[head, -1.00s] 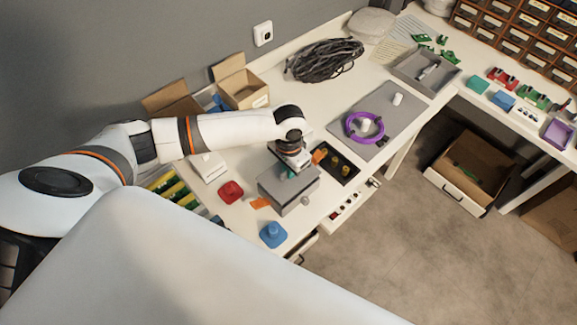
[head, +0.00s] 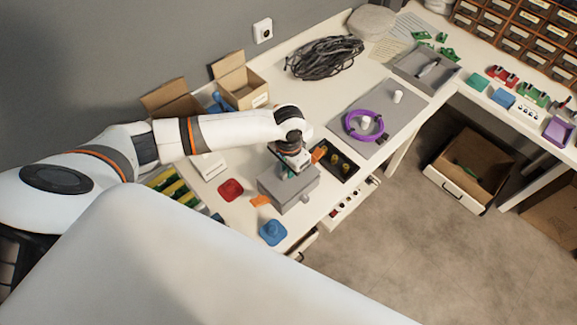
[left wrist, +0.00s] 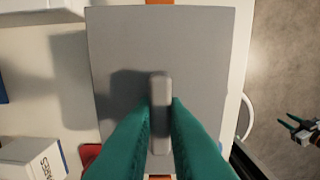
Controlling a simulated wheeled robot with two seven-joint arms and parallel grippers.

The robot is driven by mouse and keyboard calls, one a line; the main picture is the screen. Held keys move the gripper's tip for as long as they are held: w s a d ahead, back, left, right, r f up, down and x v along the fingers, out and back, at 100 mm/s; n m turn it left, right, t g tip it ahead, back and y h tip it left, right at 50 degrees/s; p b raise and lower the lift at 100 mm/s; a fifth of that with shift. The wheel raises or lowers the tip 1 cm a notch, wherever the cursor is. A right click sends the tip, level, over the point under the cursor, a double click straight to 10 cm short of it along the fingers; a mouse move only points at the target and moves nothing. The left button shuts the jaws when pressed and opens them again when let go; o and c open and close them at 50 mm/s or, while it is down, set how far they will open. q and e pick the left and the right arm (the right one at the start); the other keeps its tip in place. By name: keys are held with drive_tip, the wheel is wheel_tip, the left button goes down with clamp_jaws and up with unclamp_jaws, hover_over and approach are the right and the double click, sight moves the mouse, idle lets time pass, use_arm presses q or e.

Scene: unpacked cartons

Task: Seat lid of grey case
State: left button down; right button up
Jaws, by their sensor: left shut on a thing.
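The grey case (head: 292,194) stands on the white bench in the head view, near the front edge. Its grey lid (left wrist: 205,60) fills the middle of the left wrist view as a flat panel with a raised bar handle (left wrist: 160,90). My left gripper (left wrist: 160,118) is shut on that handle, one teal finger on each side; it also shows above the case in the head view (head: 290,171). The lid looks level on top of the case, but I cannot tell whether any gap is left. My right gripper (left wrist: 293,125) shows small at the right edge of the left wrist view, fingers apart and empty.
A red piece (head: 230,189), a blue knobbed piece (head: 272,232) and an orange piece (head: 261,201) lie left of the case. A black tray (head: 350,172) stands close on its right. Beyond is a grey mat (head: 398,122) with a purple ring (head: 351,131). Cartons (head: 240,92) stand behind.

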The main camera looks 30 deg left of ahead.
use_arm(q)
drive_tip(key=shift+f, duration=0.7)
drive_tip(key=c, duration=1.4)
unclamp_jaws()
wheel_tip(320, 180, up, 12)
drive_tip(key=shift+b, duration=0.55)
